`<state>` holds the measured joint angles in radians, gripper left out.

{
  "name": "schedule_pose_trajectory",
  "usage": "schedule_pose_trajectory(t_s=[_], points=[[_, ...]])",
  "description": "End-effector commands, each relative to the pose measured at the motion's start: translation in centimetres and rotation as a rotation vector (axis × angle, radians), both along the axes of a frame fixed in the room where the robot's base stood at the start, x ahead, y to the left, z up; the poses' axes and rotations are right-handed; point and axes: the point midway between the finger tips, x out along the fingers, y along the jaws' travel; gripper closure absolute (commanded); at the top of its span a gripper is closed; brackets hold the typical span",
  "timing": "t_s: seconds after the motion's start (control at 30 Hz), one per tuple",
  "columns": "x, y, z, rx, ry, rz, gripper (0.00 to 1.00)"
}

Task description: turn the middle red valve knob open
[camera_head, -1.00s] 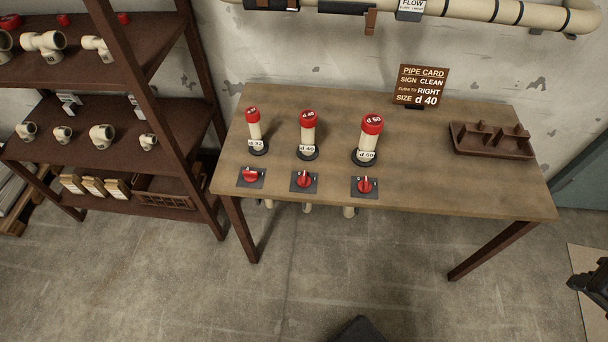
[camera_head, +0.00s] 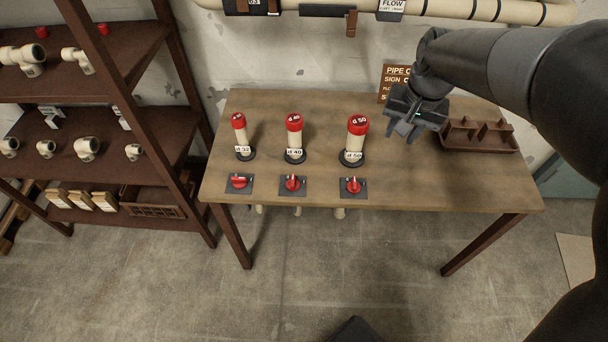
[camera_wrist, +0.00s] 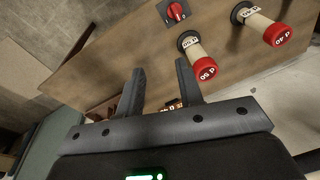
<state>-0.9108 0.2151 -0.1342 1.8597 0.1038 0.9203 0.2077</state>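The middle red valve knob (camera_head: 292,184) sits on a dark plate near the table's front edge, in front of the d 40 capped pipe (camera_head: 294,138). A left knob (camera_head: 239,182) and a right knob (camera_head: 353,186) flank it on their own plates. My gripper (camera_head: 405,133) is above the table's right part, right of the d 50 pipe (camera_head: 357,139) and well apart from the middle knob. In the wrist view, my gripper's fingers (camera_wrist: 160,90) are spread with nothing between them. The wrist view shows one red knob (camera_wrist: 176,12) beyond the d 50 pipe; the middle knob is not clearly seen there.
The pipe card (camera_head: 393,76) stands at the table's back, partly hidden by my arm. A brown tray (camera_head: 480,146) is at the right. The d 32 pipe (camera_head: 240,136) stands at the left. A shelf (camera_head: 110,150) with fittings is left of the table (camera_head: 430,190).

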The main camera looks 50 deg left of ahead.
Motion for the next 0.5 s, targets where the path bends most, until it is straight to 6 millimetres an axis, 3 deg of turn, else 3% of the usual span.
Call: schedule_pose_trajectory(t_s=[0.03,0.1,0.3,0.5], points=[[-1.0,2.8,-1.6,-0.019,0.013,0.035,0.66],[-2.2,6.0,-3.5,-0.038,0.025,0.072,0.66],[-7.5,14.4,-9.3,-0.099,0.046,0.178,0.66],[-12.1,19.3,-13.7,-0.142,0.050,0.249,0.66]])
